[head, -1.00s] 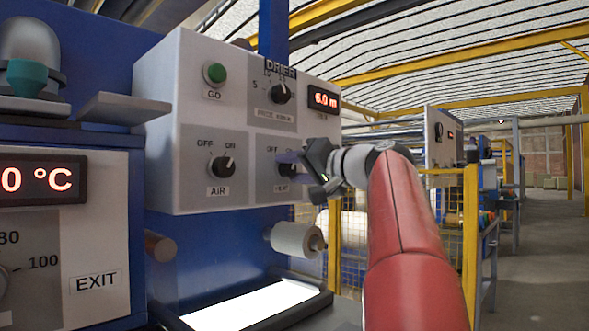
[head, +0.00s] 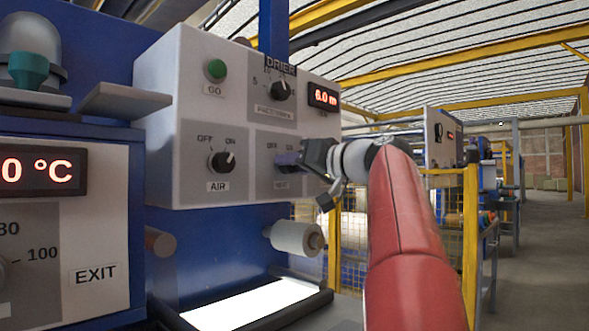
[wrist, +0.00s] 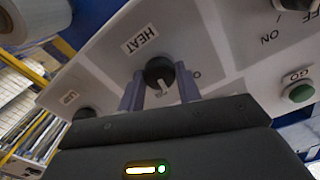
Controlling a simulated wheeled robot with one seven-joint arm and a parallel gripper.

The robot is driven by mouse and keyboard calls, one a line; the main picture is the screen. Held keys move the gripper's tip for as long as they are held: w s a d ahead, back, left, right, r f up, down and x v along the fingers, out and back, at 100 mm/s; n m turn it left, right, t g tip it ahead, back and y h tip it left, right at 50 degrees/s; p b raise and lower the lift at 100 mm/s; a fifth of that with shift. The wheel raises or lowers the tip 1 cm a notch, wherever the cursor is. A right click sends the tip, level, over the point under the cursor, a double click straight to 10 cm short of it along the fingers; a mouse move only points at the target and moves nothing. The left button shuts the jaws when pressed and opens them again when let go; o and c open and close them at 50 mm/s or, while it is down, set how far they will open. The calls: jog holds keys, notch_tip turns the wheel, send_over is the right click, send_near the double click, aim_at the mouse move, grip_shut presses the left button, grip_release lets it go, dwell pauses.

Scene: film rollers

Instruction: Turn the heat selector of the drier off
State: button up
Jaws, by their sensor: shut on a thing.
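The heat selector is a round black knob (wrist: 159,72) with a white pointer mark. It sits above its HEAT label on the lower right of the drier's grey panel (head: 165,140). My gripper (head: 290,160) is at this knob, and its two bluish-grey fingers (wrist: 160,92) are closed on either side of it. In the wrist view the pointer mark points down toward the gripper body. The fingers and gripper mostly hide the knob and its OFF and ON marks in the head view, so I cannot tell the exact setting.
The AIR selector (head: 222,161) is to the left, the speed dial (head: 281,90) above, and the green GO button (head: 215,70) at upper left. A red display (head: 324,98) is above my gripper. A grey ledge (head: 127,100) juts out left. A white roller (head: 297,238) sticks out below.

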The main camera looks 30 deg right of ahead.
jog(key=shift+f+n+b, duration=0.1)
jog(key=shift+n+b, duration=0.9)
jog(key=shift+n, duration=2.8)
jog(key=o, duration=1)
jog(key=shift+c, duration=0.2)
jog(key=b+v, duration=0.1)
jog(key=v, duration=0.6)
jog(key=shift+s, duration=0.35)
